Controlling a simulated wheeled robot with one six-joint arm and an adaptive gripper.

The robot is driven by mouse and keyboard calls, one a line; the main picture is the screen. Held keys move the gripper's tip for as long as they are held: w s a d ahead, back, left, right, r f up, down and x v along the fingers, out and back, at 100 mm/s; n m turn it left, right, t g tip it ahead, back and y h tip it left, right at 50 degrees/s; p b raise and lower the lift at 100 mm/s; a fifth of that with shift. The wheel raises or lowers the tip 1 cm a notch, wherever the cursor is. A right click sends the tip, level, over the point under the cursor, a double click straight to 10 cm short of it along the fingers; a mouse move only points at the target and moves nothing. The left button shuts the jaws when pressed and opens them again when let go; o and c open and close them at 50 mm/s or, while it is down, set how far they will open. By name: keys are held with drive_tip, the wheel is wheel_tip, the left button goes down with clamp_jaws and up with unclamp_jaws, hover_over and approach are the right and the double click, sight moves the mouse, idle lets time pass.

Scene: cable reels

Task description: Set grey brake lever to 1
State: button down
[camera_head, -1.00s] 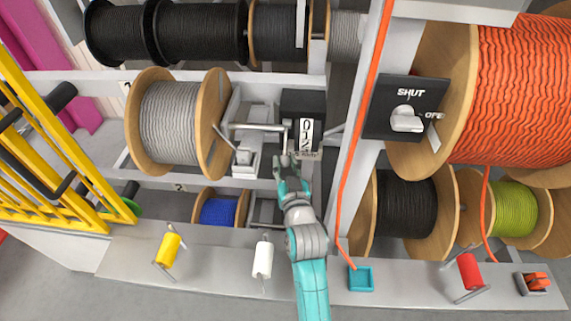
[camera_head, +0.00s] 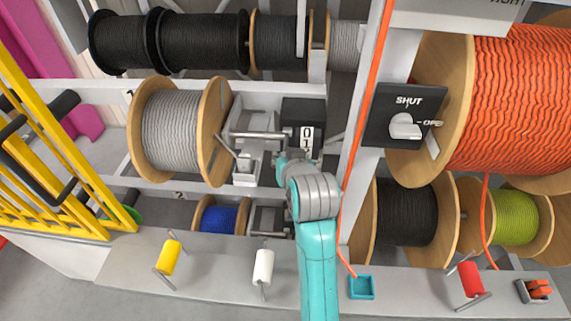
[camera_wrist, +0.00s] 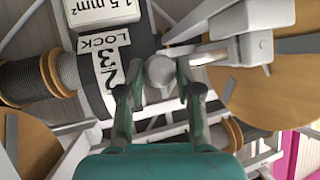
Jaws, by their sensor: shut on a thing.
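My gripper (camera_wrist: 160,90) has its two fingers around a round grey knob (camera_wrist: 160,70), which looks like the end of the grey brake lever. In the head view my gripper (camera_head: 284,162) is in front of the grey reel's mount, just below and left of the number scale (camera_head: 307,138). The scale shows 0 and 1 there; my wrist hides its lower part. In the wrist view the scale (camera_wrist: 108,68) shows LOCK, 3 and 2 beside the knob. The rest of the lever is mostly hidden, and its exact setting cannot be read.
The grey cable reel (camera_head: 172,127) is left of the mount, with a metal axle (camera_head: 262,135). A black SHUT/OPEN switch (camera_head: 404,115) and an orange reel (camera_head: 515,100) are to the right. An upright post (camera_head: 366,140) with an orange cable stands close to my arm.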

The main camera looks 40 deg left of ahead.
sight(286, 145)
drive_tip(key=shift+w+a+r, duration=0.1)
drive_tip(key=shift+w+r, duration=0.05)
drive_tip(key=shift+r, duration=0.55)
drive_tip(key=shift+w+a+r, duration=0.1)
drive_tip(key=shift+w+r, duration=0.1)
drive_tip(key=shift+r, duration=0.45)
drive_tip(key=shift+w+a+r, duration=0.1)
drive_tip(key=shift+w+r, duration=0.05)
drive_tip(key=shift+r, duration=0.55)
drive_tip(key=c, duration=0.8)
unclamp_jaws()
drive_tip(key=shift+f, duration=0.1)
drive_tip(key=shift+s+d, duration=0.1)
drive_tip(key=v, duration=1.1)
drive_tip(key=shift+s+d, duration=0.2)
drive_tip(key=shift+d, duration=0.05)
